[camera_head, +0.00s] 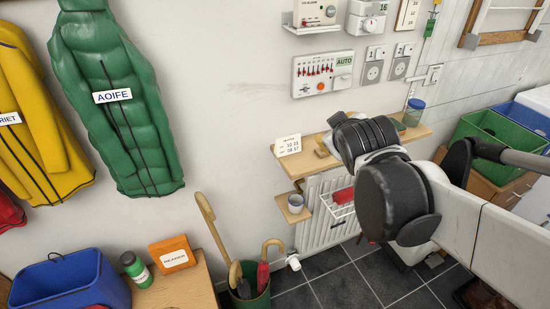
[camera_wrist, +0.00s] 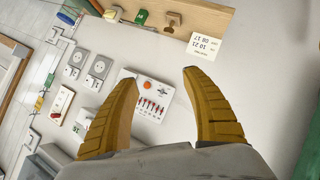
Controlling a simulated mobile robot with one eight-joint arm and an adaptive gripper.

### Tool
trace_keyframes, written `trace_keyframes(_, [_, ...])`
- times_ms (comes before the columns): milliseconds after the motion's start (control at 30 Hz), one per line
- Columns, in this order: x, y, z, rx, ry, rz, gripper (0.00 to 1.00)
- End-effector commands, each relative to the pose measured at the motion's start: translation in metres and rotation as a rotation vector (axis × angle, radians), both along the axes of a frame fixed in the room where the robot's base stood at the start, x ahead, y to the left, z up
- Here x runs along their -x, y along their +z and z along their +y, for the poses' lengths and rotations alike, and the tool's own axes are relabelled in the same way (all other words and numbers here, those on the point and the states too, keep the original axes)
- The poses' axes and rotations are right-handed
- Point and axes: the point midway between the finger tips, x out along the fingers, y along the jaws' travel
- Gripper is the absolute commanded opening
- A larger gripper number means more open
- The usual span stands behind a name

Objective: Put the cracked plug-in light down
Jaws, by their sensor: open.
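My gripper (camera_wrist: 160,76) is open in the wrist view. Its two yellow ridged fingers are spread wide, with nothing held between them and the wall behind. In the head view my arm hides the fingers. I cannot pick out a cracked plug-in light with certainty in either view. The wooden wall shelf (camera_head: 288,166) shows in the head view, partly hidden by my arm. Its edge crosses the top of the wrist view (camera_wrist: 217,19), beyond the fingertips. On it are a white date card (camera_wrist: 209,46), a brown stamp-like object (camera_wrist: 173,20) and a small green object (camera_wrist: 141,17).
A switch panel (camera_head: 322,74) and sockets (camera_head: 373,71) are on the wall above the shelf. A blue-lidded jar (camera_head: 414,112) stands at the shelf's right end. A small lower shelf (camera_head: 293,211) and radiator (camera_head: 318,230) are below. A green crate (camera_head: 497,137) is at right.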

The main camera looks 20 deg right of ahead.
Motion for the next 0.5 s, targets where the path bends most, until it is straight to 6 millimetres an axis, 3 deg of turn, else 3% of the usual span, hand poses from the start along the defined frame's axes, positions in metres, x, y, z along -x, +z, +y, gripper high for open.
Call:
trace_keyframes(33, [0.026, -0.019, 0.033, -0.13, -0.005, 0.051, 0.56])
trace_keyframes(100, [0.059, -0.043, 0.069, -0.294, -0.028, 0.13, 0.56])
trace_keyframes(200, [0.098, -0.067, 0.107, -0.455, -0.055, 0.228, 0.56])
trace_keyframes(333, [0.126, -0.083, 0.131, -0.555, -0.076, 0.303, 0.56])
trace_keyframes(500, [0.132, -0.085, 0.136, -0.576, -0.084, 0.319, 0.56])
